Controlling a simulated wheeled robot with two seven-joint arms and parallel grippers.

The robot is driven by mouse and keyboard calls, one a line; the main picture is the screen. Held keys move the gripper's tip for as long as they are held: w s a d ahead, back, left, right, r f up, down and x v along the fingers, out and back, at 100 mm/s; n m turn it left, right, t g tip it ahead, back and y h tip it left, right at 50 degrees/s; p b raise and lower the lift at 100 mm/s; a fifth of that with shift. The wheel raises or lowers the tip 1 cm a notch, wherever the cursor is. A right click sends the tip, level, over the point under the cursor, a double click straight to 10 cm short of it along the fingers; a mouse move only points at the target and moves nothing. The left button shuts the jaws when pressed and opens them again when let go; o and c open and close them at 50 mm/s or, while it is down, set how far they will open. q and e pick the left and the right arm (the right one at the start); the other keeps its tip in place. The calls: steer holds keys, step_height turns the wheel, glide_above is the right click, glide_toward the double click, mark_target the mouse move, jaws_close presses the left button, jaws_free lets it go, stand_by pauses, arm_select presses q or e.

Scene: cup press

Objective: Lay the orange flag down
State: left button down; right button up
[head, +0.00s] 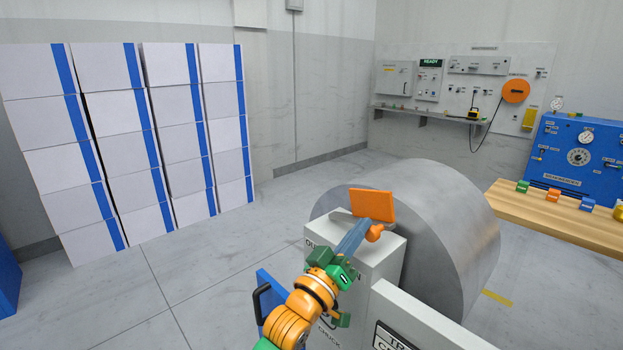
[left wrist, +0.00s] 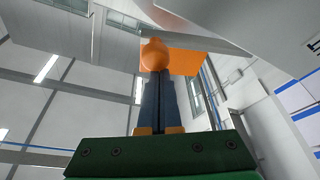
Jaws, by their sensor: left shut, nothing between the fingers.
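The orange flag (head: 373,206) is a flat plate standing upright above the grey-white box (head: 385,256) in front of the large metal roll. An orange ball knob (head: 376,233) sits just below the plate. My left gripper (head: 361,232) is shut and empty, its blue fingers reaching up to the knob. In the left wrist view the closed fingers (left wrist: 155,84) end at the knob (left wrist: 154,56), and the flag (left wrist: 190,62) shows behind it. I cannot tell whether the fingertips touch the knob. My right gripper is out of view.
The metal roll (head: 440,230) fills the space right behind the box. A blue panel with a black handle (head: 261,300) stands by my left arm. White stacked boxes (head: 130,140) line the left wall. A wooden bench (head: 560,212) is at right. The floor at left is clear.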

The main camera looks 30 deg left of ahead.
arm_select(q)
steer(key=shift+s+d+f+m+h+b, duration=0.1)
steer(key=shift+d+f+m+h+b, duration=0.15)
steer(key=shift+f+m+h+b, duration=0.6)
steer(key=shift+s+d+f+m+h+b, duration=0.15)
steer(key=shift+f+m+b, duration=0.3)
steer(key=shift+f+m, duration=0.9)
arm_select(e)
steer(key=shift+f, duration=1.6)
arm_select(q)
steer(key=shift+r, duration=0.1)
step_height(320, 180, up, 4)
steer(key=r+p, duration=0.1)
steer(key=p, duration=0.4)
steer(key=b+v, duration=0.3)
steer(key=v, duration=0.7)
steer(key=shift+a+f, duration=0.35)
steer(key=shift+f, duration=0.05)
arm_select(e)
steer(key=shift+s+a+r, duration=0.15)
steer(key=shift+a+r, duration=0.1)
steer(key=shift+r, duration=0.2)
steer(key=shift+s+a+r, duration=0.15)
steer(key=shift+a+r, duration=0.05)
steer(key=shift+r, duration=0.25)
arm_select(q)
steer(key=shift+w, duration=0.15)
